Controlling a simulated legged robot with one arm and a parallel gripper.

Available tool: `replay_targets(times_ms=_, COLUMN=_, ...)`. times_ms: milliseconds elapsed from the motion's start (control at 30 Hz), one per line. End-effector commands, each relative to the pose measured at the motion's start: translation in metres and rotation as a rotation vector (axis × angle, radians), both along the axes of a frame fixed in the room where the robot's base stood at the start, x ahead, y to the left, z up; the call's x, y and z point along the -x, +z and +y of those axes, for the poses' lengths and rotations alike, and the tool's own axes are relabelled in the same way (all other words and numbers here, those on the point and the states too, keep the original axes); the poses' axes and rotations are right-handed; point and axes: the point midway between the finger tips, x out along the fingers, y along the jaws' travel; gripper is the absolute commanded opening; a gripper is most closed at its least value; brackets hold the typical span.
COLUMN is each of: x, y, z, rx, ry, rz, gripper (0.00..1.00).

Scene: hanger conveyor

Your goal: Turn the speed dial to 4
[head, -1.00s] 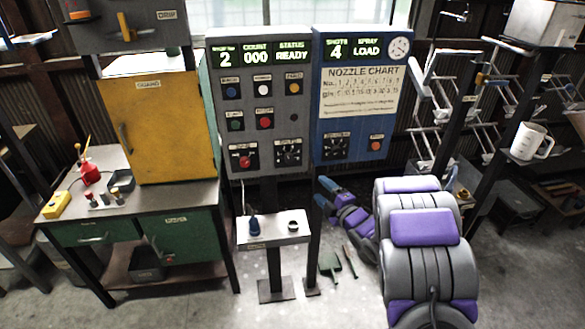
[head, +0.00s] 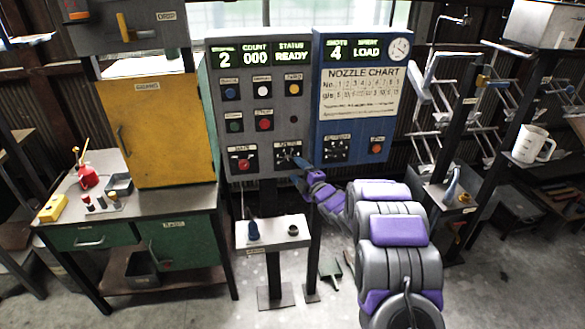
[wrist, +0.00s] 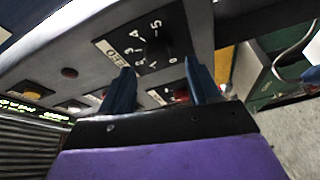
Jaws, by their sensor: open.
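The speed dial (head: 287,154) is a dark knob on a black plate, low on the right of the grey control panel (head: 275,125). In the wrist view the dial (wrist: 157,52) shows close up, with white numbers around it and a label plate beside it. Its pointer setting is too small to read. My gripper (head: 299,172) is open, its blue fingertips just in front of the dial plate. In the wrist view the dial appears between the two fingertips of my gripper (wrist: 158,72), a little beyond them. I cannot tell whether they touch it.
A red switch (head: 243,164) is left of the dial, with coloured buttons above. A blue panel (head: 355,130) with another knob (head: 337,148) adjoins at right. A small white stand (head: 272,235) stands below. An orange cabinet (head: 163,130) is at left.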

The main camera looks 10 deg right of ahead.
Motion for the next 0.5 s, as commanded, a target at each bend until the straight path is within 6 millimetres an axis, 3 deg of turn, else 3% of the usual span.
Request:
replay_targets(times_ms=200, x=-0.024, y=0.002, z=0.01, rx=-0.001, ry=0.0, rz=-0.004, gripper=0.62)
replay_targets(times_ms=500, x=-0.035, y=0.003, z=0.014, rx=0.0, ry=-0.001, rz=-0.003, gripper=0.62)
